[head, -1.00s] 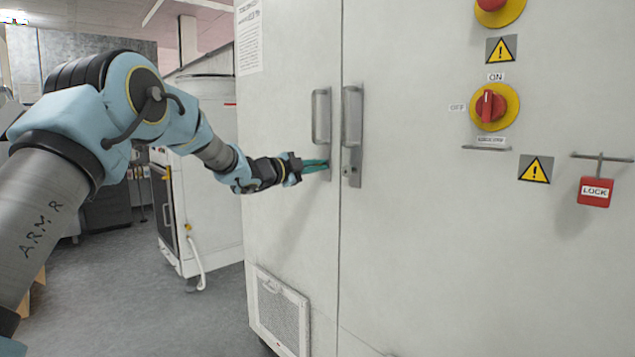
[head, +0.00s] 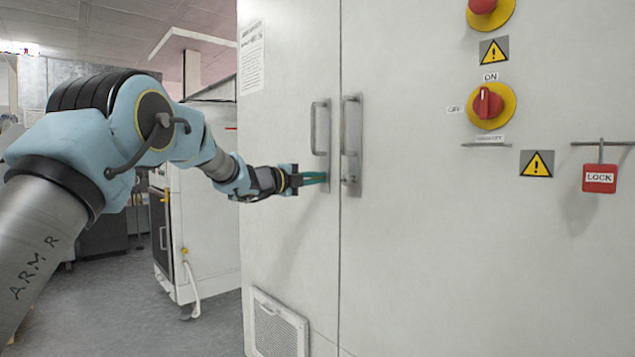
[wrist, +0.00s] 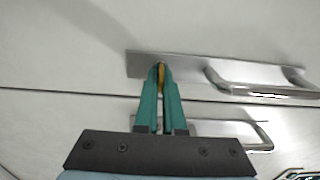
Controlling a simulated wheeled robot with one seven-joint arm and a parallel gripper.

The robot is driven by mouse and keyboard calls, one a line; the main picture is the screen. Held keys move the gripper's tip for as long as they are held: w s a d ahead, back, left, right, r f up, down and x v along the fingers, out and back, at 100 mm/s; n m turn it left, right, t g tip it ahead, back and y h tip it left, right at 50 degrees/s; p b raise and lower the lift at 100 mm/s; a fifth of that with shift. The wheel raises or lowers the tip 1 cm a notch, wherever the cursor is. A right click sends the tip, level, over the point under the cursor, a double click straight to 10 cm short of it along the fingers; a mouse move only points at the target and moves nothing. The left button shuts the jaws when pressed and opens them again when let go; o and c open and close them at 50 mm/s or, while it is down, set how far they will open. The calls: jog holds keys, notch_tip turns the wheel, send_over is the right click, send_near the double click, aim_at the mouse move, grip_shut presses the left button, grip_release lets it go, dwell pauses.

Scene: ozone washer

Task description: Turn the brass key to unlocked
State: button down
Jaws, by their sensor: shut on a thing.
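The brass key (wrist: 161,77) shows in the wrist view as a narrow yellow strip between my two teal fingertips. It sits at the left end of a metal lock plate (wrist: 141,64), on the far side of the door seam. My gripper (wrist: 161,72) is shut on the key. In the head view my gripper (head: 324,178) reaches in from the left at the lower end of the door handles. The lock plate (head: 351,188) there is on the right door. I cannot make out the key in the head view, nor any lock markings.
The left door handle (head: 318,128) stands out just above my fingers, and the right door handle (head: 347,125) is beside it. A red-and-yellow rotary switch (head: 488,104) and a red padlock (head: 599,179) are farther right. A vent (head: 280,326) is low on the left door.

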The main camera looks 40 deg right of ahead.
jog(key=c, duration=1)
grip_release()
jog(key=a, duration=0.7)
jog(key=a+b, duration=0.1)
jog(key=a, duration=0.2)
jog(key=shift+w+a, duration=0.3)
jog(key=shift+a, duration=0.1)
